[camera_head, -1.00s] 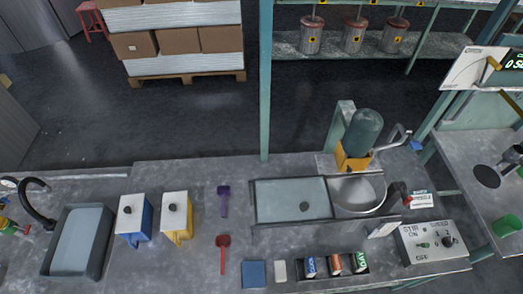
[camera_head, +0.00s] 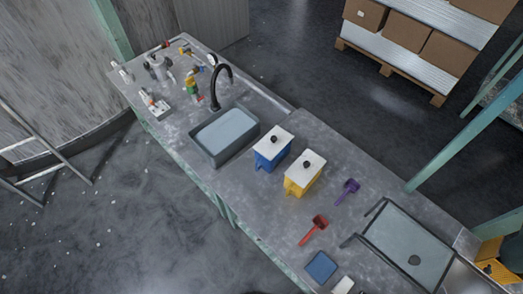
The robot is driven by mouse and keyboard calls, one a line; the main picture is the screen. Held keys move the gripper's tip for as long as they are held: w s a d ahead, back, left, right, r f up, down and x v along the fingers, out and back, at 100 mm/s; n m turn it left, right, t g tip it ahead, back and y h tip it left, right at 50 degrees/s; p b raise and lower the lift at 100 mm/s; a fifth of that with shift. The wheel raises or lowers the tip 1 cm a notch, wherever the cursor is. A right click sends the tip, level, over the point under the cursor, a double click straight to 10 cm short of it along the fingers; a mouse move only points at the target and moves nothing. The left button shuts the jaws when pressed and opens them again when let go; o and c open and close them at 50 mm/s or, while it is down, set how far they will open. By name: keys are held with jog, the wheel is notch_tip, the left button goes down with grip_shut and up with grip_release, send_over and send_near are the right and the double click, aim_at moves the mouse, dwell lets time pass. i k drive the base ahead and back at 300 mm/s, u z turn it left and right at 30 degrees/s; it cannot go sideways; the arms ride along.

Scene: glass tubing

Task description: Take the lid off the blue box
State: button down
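The blue box (camera_head: 267,163) stands upright on the grey workbench in the camera_head view, right of the sink basin. Its white lid (camera_head: 270,138) with a black knob (camera_head: 274,140) sits on top of it. A yellow box (camera_head: 300,187) with a similar white lid (camera_head: 307,162) and black knob stands close to its right. My gripper is not in view.
Left of the blue box are a sink basin (camera_head: 226,135) and a black tap (camera_head: 215,85). A purple scoop (camera_head: 347,191), a red scoop (camera_head: 315,229), a blue pad (camera_head: 321,266) and a metal tray (camera_head: 408,245) lie to the right. Open floor (camera_head: 130,220) lies in front.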

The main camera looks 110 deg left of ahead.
aim_at(273, 142)
jog(key=u, duration=3.65)
jog(key=k, duration=0.5)
jog(key=z, duration=0.1)
jog(key=i, duration=0.4)
